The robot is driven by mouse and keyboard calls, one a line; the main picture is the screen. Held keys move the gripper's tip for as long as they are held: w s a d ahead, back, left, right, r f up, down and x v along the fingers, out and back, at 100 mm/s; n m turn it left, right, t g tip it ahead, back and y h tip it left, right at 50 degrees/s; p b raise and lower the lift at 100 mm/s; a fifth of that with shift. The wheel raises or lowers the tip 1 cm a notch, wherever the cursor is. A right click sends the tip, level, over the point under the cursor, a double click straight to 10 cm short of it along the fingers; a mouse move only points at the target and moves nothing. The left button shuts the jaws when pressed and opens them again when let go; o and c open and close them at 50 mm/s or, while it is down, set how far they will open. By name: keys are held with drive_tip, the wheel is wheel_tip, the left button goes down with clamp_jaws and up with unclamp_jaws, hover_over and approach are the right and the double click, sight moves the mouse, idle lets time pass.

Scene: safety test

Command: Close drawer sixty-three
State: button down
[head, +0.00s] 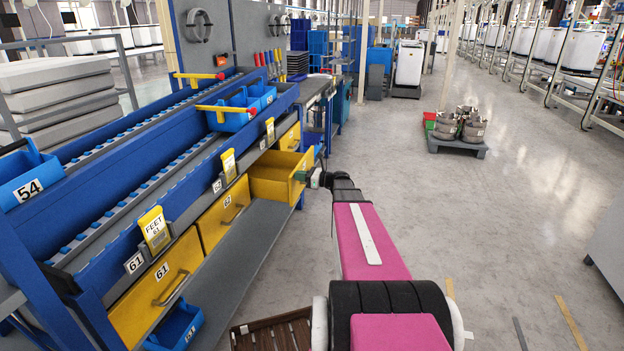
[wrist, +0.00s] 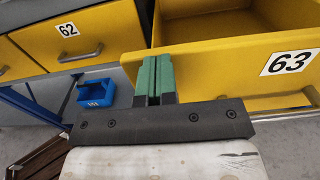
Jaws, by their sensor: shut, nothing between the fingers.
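Drawer sixty-three (head: 282,172) is yellow and stands pulled out from the blue workbench, its inside partly visible from above. In the wrist view its front (wrist: 230,72) bears the label 63 at the right. My gripper (head: 309,177) is at the outer face of this drawer front. Its green fingers (wrist: 153,76) are closed together with nothing between them, in front of the left part of the drawer front. I cannot tell whether they touch it.
Drawer 62 (head: 222,212) and drawer 61 (head: 158,290) are shut, left of drawer sixty-three. A grey shelf (head: 240,247) runs below them. A blue bin (wrist: 97,92) is low down. A brown slatted crate (head: 272,333) is near my base.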

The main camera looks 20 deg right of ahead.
drive_tip(key=x, duration=2)
drive_tip(key=shift+w, duration=0.1)
drive_tip(key=shift+r, duration=0.1)
drive_tip(key=v, duration=1.5)
drive_tip(key=s+a+f+n+g+h, duration=0.2)
drive_tip(key=s+a+f+n+g, duration=0.15)
drive_tip(key=s, duration=0.25)
drive_tip(key=s+a+f+n+g+h, duration=0.2)
drive_tip(key=s+a+f+n, duration=0.1)
drive_tip(key=s+n, duration=0.25)
drive_tip(key=s+a+f+n+g+h, duration=0.2)
drive_tip(key=s+a+f+n+h, duration=0.15)
drive_tip(key=s, duration=0.35)
drive_tip(key=s+d+f+n+g+h, duration=0.2)
drive_tip(key=s+n+h, duration=0.5)
drive_tip(key=s+n, duration=0.5)
drive_tip(key=shift+s+d, duration=0.8)
drive_tip(key=shift+s, duration=0.35)
